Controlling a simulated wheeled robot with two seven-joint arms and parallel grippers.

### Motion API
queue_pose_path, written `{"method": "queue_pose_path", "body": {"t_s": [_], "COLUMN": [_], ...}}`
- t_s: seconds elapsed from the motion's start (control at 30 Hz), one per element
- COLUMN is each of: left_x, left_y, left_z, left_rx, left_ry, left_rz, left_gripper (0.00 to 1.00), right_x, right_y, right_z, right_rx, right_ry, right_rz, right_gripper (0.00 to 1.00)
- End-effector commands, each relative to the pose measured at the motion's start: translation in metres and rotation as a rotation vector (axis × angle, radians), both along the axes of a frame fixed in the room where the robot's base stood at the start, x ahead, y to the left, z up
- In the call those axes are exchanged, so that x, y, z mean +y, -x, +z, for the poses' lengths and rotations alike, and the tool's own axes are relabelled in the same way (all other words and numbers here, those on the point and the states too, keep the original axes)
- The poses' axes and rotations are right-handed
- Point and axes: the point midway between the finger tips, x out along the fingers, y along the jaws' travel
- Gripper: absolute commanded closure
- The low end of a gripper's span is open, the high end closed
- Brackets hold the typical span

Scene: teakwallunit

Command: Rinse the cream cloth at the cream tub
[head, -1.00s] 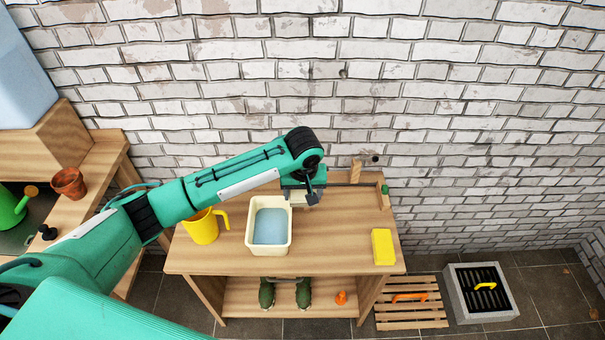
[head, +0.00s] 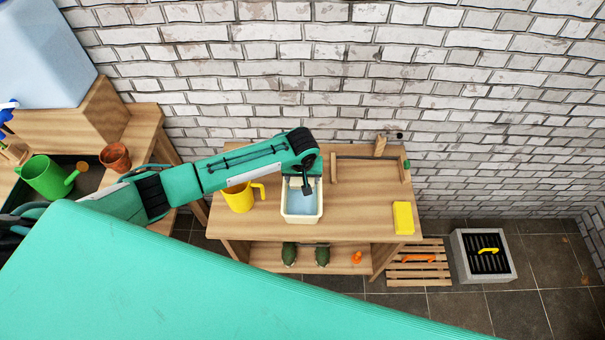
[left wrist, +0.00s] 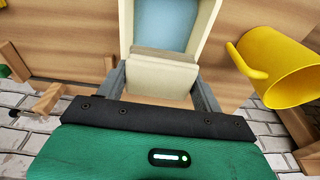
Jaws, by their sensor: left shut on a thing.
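The cream tub (head: 302,219) stands on the wooden bench with blue water (head: 300,203) in it. In the left wrist view the tub (left wrist: 205,35) is at the top, with the water (left wrist: 165,25) inside. My left gripper (head: 306,188) is over the back part of the tub, pointing down. In the left wrist view my left gripper (left wrist: 161,82) is shut on the cream cloth (left wrist: 165,68), which spans between its fingers. I cannot tell whether the cloth touches the water. In the head view the cloth is mostly hidden by the gripper. My right gripper is out of view.
A yellow jug (head: 239,198) stands close left of the tub. A rail on wooden posts (head: 370,157) is at the back right, and a yellow block (head: 403,218) at the front right. Bench top (head: 350,215) between tub and block is clear.

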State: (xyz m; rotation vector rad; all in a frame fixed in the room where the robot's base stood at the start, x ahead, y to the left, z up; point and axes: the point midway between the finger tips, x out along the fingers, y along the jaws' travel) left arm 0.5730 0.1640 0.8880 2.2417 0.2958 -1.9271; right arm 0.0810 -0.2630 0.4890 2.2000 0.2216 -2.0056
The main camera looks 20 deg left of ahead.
Motion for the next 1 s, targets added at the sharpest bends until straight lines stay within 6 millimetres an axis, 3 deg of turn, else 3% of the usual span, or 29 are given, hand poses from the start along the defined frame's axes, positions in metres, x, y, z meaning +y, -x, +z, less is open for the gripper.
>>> {"method": "queue_pose_path", "body": {"t_s": [0.53,1.0], "left_x": [0.001,0.0], "left_y": [0.0,0.0], "left_z": [-0.049,-0.093], "left_rx": [-0.001,0.002], "left_ry": [-0.001,0.0], "left_rz": [0.0,0.002], "left_gripper": [0.51,0.51], "right_x": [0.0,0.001], "right_y": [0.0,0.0], "right_z": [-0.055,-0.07], "right_rx": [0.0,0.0], "right_ry": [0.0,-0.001], "right_rz": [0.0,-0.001], "right_gripper": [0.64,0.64]}}
